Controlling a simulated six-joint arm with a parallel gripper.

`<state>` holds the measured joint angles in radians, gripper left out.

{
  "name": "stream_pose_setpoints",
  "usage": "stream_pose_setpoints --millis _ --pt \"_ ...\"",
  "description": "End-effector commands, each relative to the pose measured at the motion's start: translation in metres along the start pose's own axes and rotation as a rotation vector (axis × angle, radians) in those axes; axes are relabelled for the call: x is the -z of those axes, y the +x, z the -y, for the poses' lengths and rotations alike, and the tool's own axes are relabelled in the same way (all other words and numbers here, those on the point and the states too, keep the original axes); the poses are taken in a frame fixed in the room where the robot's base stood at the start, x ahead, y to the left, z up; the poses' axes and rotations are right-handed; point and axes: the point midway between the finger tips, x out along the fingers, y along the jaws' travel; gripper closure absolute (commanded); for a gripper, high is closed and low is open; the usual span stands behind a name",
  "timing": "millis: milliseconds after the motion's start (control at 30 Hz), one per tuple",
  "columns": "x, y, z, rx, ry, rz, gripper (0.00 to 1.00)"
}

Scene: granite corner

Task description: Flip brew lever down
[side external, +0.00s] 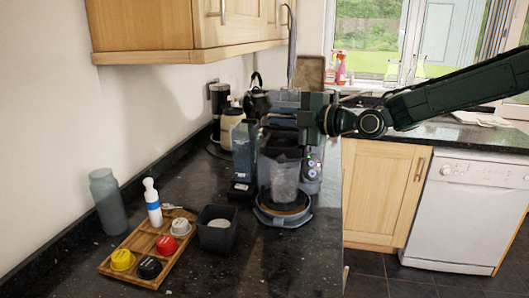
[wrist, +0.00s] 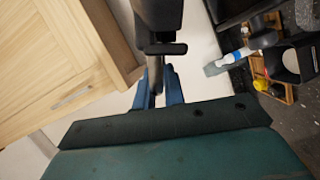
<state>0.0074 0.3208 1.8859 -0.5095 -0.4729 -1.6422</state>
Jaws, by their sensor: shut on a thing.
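The dark coffee machine (side external: 308,170) stands on the granite counter, with a clear cup (side external: 285,182) on its round drip tray (side external: 283,212). My gripper (side external: 284,97) is at the top of the machine, reaching in from the right. In the wrist view, the blue fingers of my gripper (wrist: 158,88) are closed around the narrow dark brew lever (wrist: 157,62). The lever's grip is partly hidden between the fingers. A thin grey upright piece (side external: 291,50) rises above the machine top; I cannot tell whether it belongs to the lever.
A wall cabinet (side external: 150,30) hangs close above and left. A wooden tray (side external: 128,265) with coloured capsules, a white-blue bottle (side external: 152,203), a dark square bin (side external: 217,243) and a grey bottle (side external: 108,203) stand in front. A kettle (side external: 257,100) is behind the machine.

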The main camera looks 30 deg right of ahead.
Motion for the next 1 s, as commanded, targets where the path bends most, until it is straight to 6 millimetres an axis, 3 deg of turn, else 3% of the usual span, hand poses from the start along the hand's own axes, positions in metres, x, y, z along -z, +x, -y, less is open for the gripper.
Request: stream_pose_setpoints --millis 500,1000 --pt "0.004 -0.002 0.051 -0.025 -0.048 0.001 1.00" --pt "0.004 -0.001 0.057 -0.023 -0.048 0.000 1.00"
